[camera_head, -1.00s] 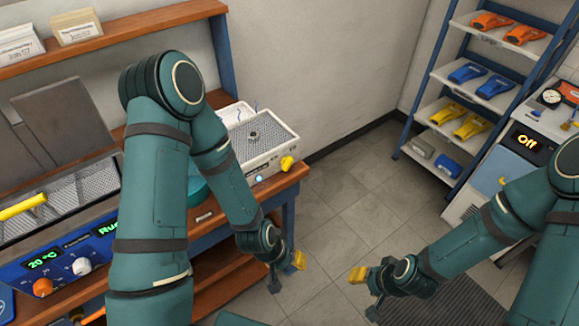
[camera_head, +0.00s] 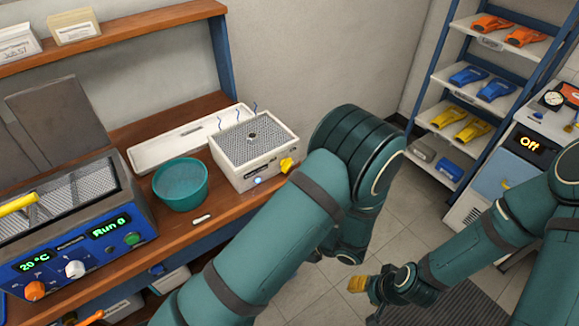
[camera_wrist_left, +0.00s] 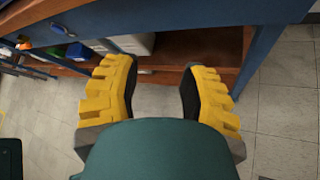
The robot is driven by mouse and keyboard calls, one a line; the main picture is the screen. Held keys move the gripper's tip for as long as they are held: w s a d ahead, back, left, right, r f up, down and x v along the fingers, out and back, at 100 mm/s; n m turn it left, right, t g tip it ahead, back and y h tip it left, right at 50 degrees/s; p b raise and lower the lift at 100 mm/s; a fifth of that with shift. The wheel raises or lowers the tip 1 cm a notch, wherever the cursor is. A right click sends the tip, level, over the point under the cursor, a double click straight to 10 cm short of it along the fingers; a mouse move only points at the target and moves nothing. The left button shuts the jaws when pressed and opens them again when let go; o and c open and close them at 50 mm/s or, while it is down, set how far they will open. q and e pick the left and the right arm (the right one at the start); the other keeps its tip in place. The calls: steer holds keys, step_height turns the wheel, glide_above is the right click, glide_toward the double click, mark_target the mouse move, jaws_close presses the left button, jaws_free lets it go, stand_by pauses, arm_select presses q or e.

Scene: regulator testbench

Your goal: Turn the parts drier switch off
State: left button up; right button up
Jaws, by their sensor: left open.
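The parts drier is a white box (camera_head: 254,150) with a mesh top on the right end of the wooden bench in the head view. A yellow switch knob (camera_head: 287,164) is on its front right corner, beside a lit blue-white lamp (camera_head: 258,181). Blue wavy lines rise over the mesh. My left arm's elbow is just right of the drier. My left gripper is hidden in the head view; in the left wrist view it (camera_wrist_left: 162,70) is open and empty, facing the bench's lower shelf. My right gripper (camera_head: 370,286) is over the floor, its jaw opening unclear.
A teal bowl (camera_head: 181,184), a white tray (camera_head: 165,142) and a small white piece (camera_head: 202,219) lie left of the drier. A blue bath unit (camera_head: 90,240) with displays stands at left. A shelf rack (camera_head: 470,85) and a white machine reading Off (camera_head: 520,160) stand at right.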

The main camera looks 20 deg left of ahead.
mark_target(290, 166)
arm_select(q)
steer(key=w+d+r+m+t+y, duration=0.2)
steer(key=w+d+r+m+t, duration=0.45)
steer(key=w+r+t, duration=0.2)
steer(key=shift+n, duration=0.25)
steer(key=x, duration=0.8)
steer(key=b+x, duration=0.1)
steer(key=x, duration=0.4)
steer(key=shift+s+a+r, duration=0.1)
steer(key=shift+s+r, duration=0.1)
steer(key=shift+r, duration=0.15)
steer(key=shift+c, duration=0.4)
jaws_close()
